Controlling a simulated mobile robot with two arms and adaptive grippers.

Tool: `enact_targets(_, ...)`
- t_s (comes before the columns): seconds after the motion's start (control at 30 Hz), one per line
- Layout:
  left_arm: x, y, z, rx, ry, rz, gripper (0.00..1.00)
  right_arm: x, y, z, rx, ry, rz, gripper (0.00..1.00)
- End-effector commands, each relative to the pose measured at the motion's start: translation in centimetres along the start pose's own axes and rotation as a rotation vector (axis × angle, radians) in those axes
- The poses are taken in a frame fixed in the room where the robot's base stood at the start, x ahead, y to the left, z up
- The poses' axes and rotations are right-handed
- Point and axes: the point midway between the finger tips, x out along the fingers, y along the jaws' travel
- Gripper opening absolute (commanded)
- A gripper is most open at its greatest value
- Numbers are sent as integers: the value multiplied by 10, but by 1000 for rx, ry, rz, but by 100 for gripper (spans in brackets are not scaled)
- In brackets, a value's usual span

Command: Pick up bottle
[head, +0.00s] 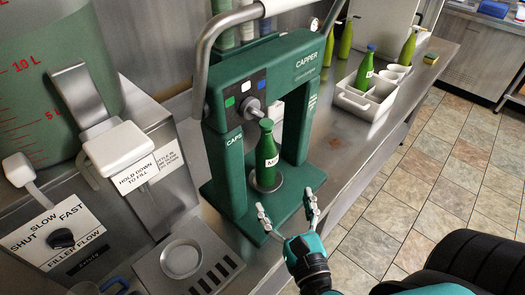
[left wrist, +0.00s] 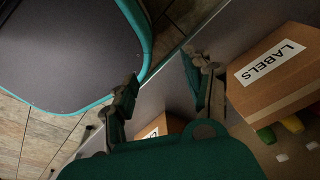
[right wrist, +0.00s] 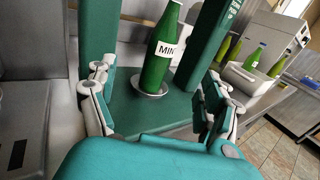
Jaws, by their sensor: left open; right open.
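A green bottle (head: 266,153) with a white label stands upright on the round plate of the green capper (head: 228,150), between its two posts. In the right wrist view the same bottle (right wrist: 162,55) stands straight ahead, between the fingertips in the picture but farther off. My right gripper (head: 287,212) is open and empty at the front edge of the capper's base, apart from the bottle. My left gripper (left wrist: 160,85) is open and empty in the left wrist view, beside a cardboard box marked LABELS (left wrist: 270,72). The left gripper is not in the head view.
The filler station (head: 125,150) and a large green bucket (head: 50,80) stand left of the capper. A white caddy (head: 362,103) with a blue-capped bottle (head: 365,68) stands right on the steel counter. More green bottles (head: 345,42) stand behind. The counter's edge drops to a tiled floor (head: 420,180).

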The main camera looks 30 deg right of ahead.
Motion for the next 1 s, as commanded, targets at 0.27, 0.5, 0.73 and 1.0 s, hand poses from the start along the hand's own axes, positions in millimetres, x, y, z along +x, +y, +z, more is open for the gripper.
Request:
enact_targets(0.27, -35, 7, 55, 6, -89, 10, 51, 63, 0, 7, 0, -5, -1, 83)
enact_targets(0.5, -44, 5, 41, 7, -70, 8, 51, 101, 0, 3, 1, -2, 1, 83)
enact_targets(0.73, -49, 1, 12, 6, -26, 3, 51, 117, -1, 4, 1, -1, -1, 83)
enact_targets(1.0, -63, 2, 26, 4, -50, 5, 51, 154, -3, 4, 2, 0, 0, 83)
